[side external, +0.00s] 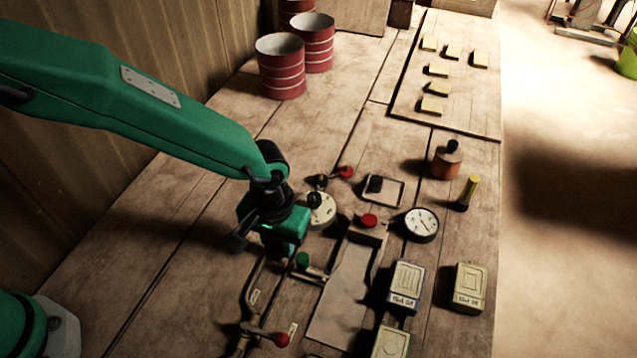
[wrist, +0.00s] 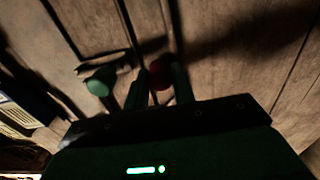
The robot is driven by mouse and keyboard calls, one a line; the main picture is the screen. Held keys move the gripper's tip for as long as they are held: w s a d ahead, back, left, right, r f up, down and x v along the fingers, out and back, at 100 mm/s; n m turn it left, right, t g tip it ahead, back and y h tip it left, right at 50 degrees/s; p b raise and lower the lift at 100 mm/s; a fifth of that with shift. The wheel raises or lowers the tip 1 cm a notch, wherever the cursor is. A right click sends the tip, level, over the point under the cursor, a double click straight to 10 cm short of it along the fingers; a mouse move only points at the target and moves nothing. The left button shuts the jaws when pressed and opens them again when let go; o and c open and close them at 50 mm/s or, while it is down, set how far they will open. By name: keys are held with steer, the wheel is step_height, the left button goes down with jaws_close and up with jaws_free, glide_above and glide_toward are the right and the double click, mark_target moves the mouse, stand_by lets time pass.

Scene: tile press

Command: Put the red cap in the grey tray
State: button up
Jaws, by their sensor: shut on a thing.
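My gripper (side external: 285,248) is low over the bench at the left of the fittings, just left of a green knob (side external: 302,259). In the wrist view the gripper (wrist: 160,90) has its fingers on both sides of a dark red rounded thing (wrist: 160,74); I cannot tell whether it is a cap or a lever knob. In the side view the arm hides it. The green knob (wrist: 101,82) is left of the fingers there. A red round cap-like piece (side external: 369,220) sits by the top end of a long shallow walled tray (side external: 340,300). A smaller light-rimmed tray (side external: 398,192) holds a dark block.
Bent pipes (side external: 250,295) and a red-knobbed lever (side external: 281,339) are near the gripper. A dial gauge (side external: 421,224), labelled boxes (side external: 406,286) and another red-knobbed lever (side external: 345,171) stand around the trays. Red drums (side external: 281,68) are at the back.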

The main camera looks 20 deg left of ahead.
mark_target(278, 244)
steer(key=shift+f, duration=0.3)
steer(key=shift+f, duration=0.15)
steer(key=o, duration=0.7)
step_height(278, 244, up, 12)
steer(key=shift+r, duration=0.2)
stand_by(0.8)
